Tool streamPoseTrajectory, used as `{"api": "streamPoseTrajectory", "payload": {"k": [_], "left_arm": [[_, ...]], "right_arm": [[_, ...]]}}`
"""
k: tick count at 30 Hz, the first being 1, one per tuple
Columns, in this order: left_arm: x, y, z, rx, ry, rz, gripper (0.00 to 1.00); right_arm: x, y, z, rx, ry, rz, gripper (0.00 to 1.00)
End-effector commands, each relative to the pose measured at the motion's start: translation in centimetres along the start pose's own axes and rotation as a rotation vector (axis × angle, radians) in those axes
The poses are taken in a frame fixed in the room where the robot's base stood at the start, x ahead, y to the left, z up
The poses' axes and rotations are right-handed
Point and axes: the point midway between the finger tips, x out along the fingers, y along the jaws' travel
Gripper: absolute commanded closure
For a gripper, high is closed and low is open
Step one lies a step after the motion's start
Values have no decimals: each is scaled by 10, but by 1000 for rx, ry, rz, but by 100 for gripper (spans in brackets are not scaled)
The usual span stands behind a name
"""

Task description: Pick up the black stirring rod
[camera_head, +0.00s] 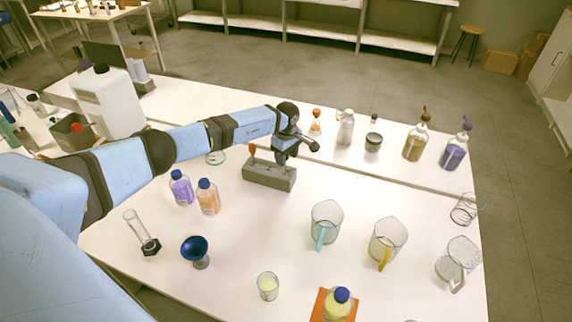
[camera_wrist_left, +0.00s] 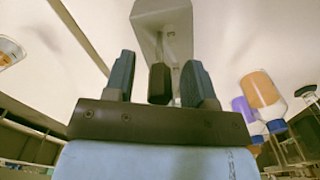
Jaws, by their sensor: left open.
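A grey holder block (camera_head: 262,174) stands on the white bench in the head view, and it shows at the top of the left wrist view (camera_wrist_left: 147,14). My left gripper (camera_head: 283,157) is over the block's right part, its fingers pointing down. In the left wrist view my left gripper (camera_wrist_left: 160,62) is open, with a finger on each side of the black stirring rod's dark end (camera_wrist_left: 160,84). A thin shaft runs from there toward the holder. I cannot tell whether the fingers touch the rod. The gripper hides the rod in the head view. My right gripper is out of view.
An orange-topped rod (camera_head: 252,151) stands at the holder's left end. Purple (camera_head: 181,187) and orange (camera_head: 208,197) bottles stand left of it. Glass beakers (camera_head: 326,222) stand to the right. More bottles (camera_head: 345,128) line the raised back strip.

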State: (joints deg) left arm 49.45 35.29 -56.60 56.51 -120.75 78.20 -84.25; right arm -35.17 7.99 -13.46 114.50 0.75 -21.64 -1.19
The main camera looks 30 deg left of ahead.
Motion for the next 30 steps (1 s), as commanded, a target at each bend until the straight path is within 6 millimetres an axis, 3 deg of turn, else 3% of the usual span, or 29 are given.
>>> {"api": "streamPoseTrajectory", "payload": {"k": [9,15,25,30], "left_arm": [[6,0,0,0,0,2,52],[5,0,0,0,0,1,97],[4,0,0,0,0,2,97],[-6,1,-1,0,1,3,97]], "right_arm": [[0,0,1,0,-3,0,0],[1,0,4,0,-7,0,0],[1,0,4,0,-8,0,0],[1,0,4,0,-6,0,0]]}}
